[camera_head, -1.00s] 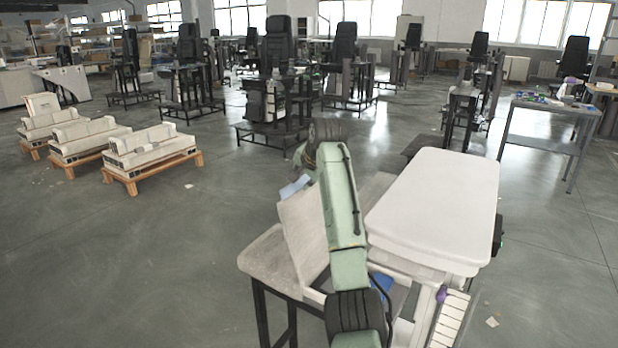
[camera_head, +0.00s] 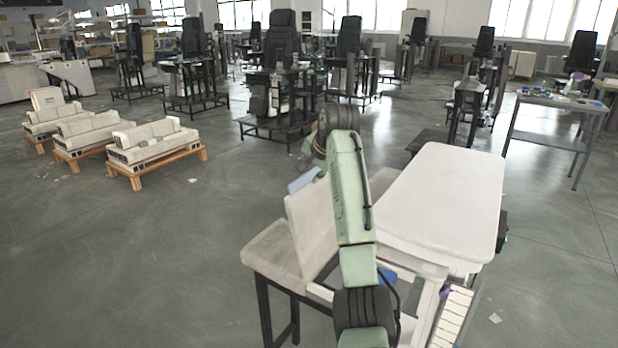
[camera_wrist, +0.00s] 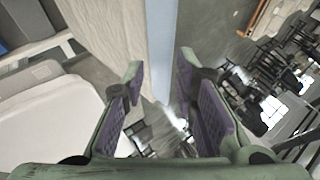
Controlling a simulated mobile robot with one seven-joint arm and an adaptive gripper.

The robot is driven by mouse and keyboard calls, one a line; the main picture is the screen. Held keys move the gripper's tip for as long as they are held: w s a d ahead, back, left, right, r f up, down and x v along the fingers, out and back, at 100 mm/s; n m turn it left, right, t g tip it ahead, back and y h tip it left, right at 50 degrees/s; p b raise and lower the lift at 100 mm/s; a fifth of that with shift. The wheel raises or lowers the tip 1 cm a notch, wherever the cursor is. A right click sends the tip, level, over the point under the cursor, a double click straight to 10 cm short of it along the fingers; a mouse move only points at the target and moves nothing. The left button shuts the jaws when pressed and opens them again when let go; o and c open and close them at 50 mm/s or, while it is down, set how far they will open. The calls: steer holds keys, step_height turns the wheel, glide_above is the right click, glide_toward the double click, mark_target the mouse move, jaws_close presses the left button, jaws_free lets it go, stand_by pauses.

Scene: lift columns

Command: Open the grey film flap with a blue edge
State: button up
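A pale grey-beige panel (camera_head: 312,222), which looks like the film flap, stands tilted upright beside the white-topped unit. A light blue strip (camera_head: 304,180) shows at its top, and looks like its blue edge. In the wrist view the pale film (camera_wrist: 110,35) and the blue-grey edge strip (camera_wrist: 161,50) run down from the top of the picture. My gripper (camera_wrist: 160,66) is open, with its purple-padded fingers apart on either side of the edge strip's line. Whether either finger touches the flap cannot be told. In the head view my arm hides most of the gripper.
A white padded top (camera_head: 440,205) lies close right of my arm. A grey bench seat (camera_head: 277,250) on black legs is left of it. Low wooden pallets with white parts (camera_head: 155,150) stand far left.

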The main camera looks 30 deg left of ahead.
steer(key=v, duration=0.8)
steer(key=shift+a, duration=0.1)
